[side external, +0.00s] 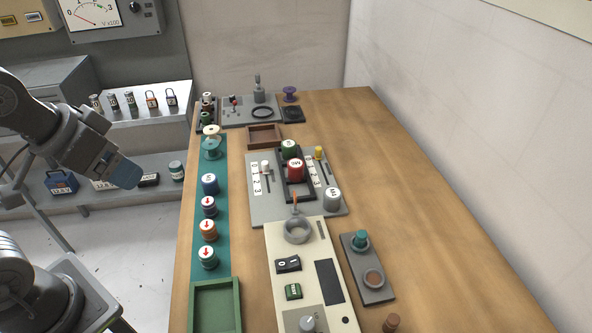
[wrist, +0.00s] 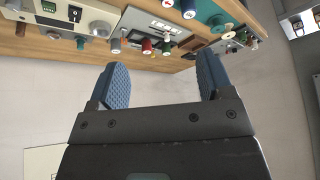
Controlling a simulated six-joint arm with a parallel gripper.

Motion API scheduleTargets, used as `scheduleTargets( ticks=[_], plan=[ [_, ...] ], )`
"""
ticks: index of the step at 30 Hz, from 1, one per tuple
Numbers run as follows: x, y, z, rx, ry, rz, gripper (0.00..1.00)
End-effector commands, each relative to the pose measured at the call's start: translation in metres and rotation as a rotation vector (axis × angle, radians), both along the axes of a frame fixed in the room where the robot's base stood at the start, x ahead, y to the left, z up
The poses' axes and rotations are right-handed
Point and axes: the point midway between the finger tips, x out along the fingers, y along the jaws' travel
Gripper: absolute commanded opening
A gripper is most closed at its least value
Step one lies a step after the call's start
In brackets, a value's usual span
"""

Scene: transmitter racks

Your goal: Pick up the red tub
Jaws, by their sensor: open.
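The red tub (side external: 296,170) is a short red cylinder with a white label on top. It stands upright in a black frame on the grey panel (side external: 263,212) in the middle of the table, just in front of a green tub (side external: 289,149). What looks like the red tub also shows in the wrist view (wrist: 147,46), near the top. My gripper (side external: 124,171) is left of the table in the side view, well apart from the tub. Its two blue fingers are spread wide and empty in the wrist view (wrist: 162,78).
A grey tub (side external: 332,201) stands on the panel's right corner. A teal strip (side external: 187,240) with several labelled tubs runs along the table's left edge, with a green tray (side external: 215,288) at its near end. The table's right side (side external: 420,220) is clear.

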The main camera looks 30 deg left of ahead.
Motion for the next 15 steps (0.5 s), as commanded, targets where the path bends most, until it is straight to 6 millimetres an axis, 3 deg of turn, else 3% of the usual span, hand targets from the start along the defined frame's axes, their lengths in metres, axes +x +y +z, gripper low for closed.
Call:
scheduleTargets(
  ticks=[5,10,15],
  plan=[
    [0.023,-0.003,0.016,-0.046,0.034,0.077,0.73],
    [0.077,-0.011,0.040,-0.139,0.110,0.266,0.73],
    [0.139,-0.022,0.050,-0.223,0.188,0.484,0.73]
  ],
)
